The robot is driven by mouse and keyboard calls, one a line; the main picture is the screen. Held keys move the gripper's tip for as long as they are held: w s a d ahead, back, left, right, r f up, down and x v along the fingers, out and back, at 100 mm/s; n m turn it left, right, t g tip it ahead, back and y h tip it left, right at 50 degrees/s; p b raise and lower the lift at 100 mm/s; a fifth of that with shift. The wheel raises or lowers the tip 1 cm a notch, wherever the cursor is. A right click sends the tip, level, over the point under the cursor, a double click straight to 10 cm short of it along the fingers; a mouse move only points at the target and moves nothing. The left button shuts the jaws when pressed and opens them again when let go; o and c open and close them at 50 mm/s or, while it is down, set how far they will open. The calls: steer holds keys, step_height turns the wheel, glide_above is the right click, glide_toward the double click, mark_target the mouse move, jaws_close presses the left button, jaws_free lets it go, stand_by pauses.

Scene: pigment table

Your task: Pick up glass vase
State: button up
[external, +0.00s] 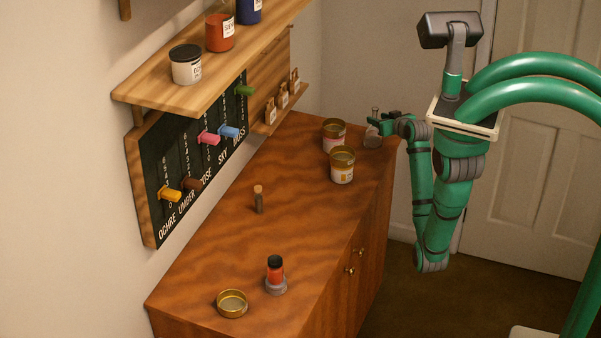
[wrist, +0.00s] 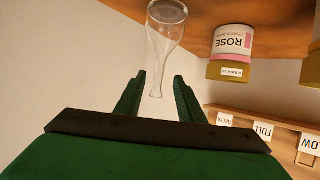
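The clear glass vase (external: 373,140) stands at the far right of the wooden cabinet top, close to its edge. It has a rounded body and a narrow neck. My gripper (external: 380,126) is at the vase's neck, reaching in from the right. The wrist view appears upside down; there the vase (wrist: 166,30) has its neck pointing down toward my gripper (wrist: 159,95). The two green fingers are open, with the neck's end between their tips and a visible gap on each side.
A rose-labelled tin (external: 333,136) stands just left of the vase; it also shows in the wrist view (wrist: 233,45). Another tin (external: 342,166) stands nearer. A cork-topped vial (external: 258,200), red jar (external: 275,270) and brass dish (external: 232,304) are farther off.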

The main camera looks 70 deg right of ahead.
steer(key=x, duration=0.8)
steer(key=shift+f, duration=0.15)
jaws_close()
